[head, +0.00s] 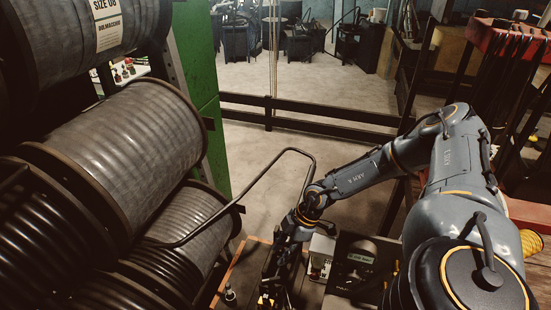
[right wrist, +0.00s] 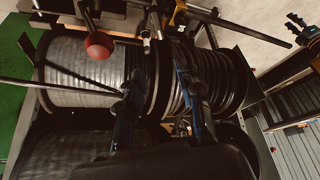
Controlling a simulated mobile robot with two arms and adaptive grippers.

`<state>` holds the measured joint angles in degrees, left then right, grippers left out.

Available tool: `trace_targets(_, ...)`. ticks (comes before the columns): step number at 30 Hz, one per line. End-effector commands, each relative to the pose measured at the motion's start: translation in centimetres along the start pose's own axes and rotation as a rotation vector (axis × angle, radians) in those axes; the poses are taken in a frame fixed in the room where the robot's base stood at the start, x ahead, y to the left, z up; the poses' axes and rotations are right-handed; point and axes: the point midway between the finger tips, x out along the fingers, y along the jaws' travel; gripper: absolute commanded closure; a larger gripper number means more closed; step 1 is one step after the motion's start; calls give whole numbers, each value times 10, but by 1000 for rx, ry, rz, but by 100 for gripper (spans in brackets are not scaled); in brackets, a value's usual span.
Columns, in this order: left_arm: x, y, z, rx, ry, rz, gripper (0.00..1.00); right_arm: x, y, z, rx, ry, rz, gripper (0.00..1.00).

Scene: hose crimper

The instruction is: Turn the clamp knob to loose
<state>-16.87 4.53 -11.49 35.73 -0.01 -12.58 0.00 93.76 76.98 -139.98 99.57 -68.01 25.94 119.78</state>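My right gripper (head: 273,296) points down at the bottom edge of the head view, partly cut off, above a wooden-edged bench (head: 233,275). In the right wrist view its two fingers (right wrist: 158,78) are spread apart, with nothing seen held between them. A red ball knob (right wrist: 98,45) on a dark lever is in the upper left of that view, beyond and left of the fingers, apart from them. I cannot tell which part is the clamp knob.
Large hose reels (head: 135,140) are stacked on the left beside a green post (head: 203,75). A bent dark bar (head: 262,172) crosses the middle. A dark box with a dial (head: 358,258) stands right of the gripper. Open floor (head: 250,150) lies behind, up to a dark rail (head: 310,107).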

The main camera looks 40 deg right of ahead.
Motion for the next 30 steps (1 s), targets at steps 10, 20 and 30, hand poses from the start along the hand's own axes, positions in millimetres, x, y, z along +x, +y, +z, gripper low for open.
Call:
trace_targets(10, -7, 0, 6, 0, -9, 1, 60, 7, -11, 24, 52, -48, -2, 64)
trace_targets(20, -8, -2, 18, 2, -28, -2, 60, 58, -11, 26, 52, -48, -2, 64)
trace_targets(30, -7, -1, -1, -1, 1, -1, 60, 107, -11, 28, 53, -46, 0, 64)
